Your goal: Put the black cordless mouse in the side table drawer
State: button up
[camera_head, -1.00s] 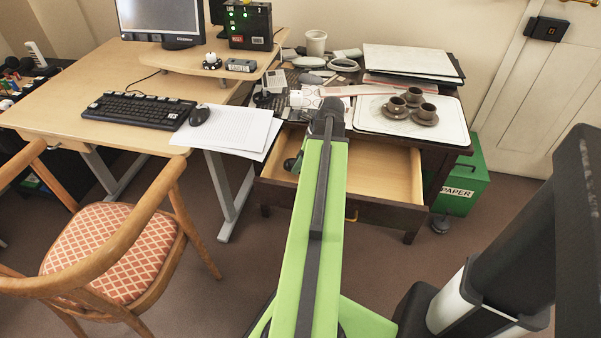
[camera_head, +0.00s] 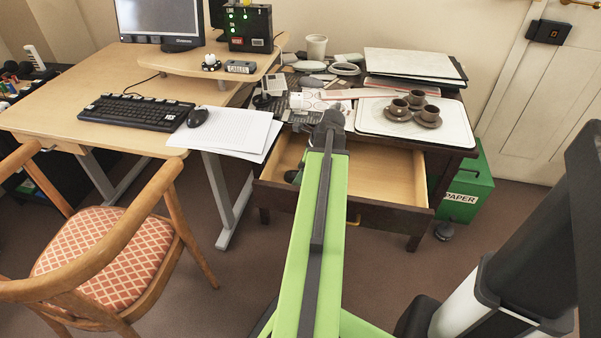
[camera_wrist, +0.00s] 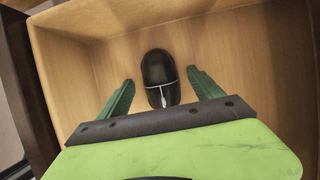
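A black mouse (camera_wrist: 160,72) with a pale line across it lies on the wooden floor of the open side table drawer (camera_head: 385,178). In the wrist view the drawer's pale inside (camera_wrist: 225,45) surrounds it. My gripper (camera_wrist: 162,88) is open, its two green fingers on either side of the mouse with a gap at each side. In the head view my arm hides most of the gripper and the mouse in the drawer. Another dark mouse (camera_head: 197,117) sits on the desk beside the keyboard.
The desk (camera_head: 60,95) with keyboard (camera_head: 135,111) and papers (camera_head: 228,130) is at left, a chair (camera_head: 95,245) in front. The side table top holds a tray (camera_head: 440,128) with brown cups and clutter. A green paper bin (camera_head: 468,185) stands at right.

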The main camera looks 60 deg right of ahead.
jog(key=shift+s+r+p, duration=0.1)
jog(key=shift+r+p, duration=0.45)
jog(key=p+v, duration=1)
jog(key=v, duration=0.1)
jog(key=shift+r, duration=0.1)
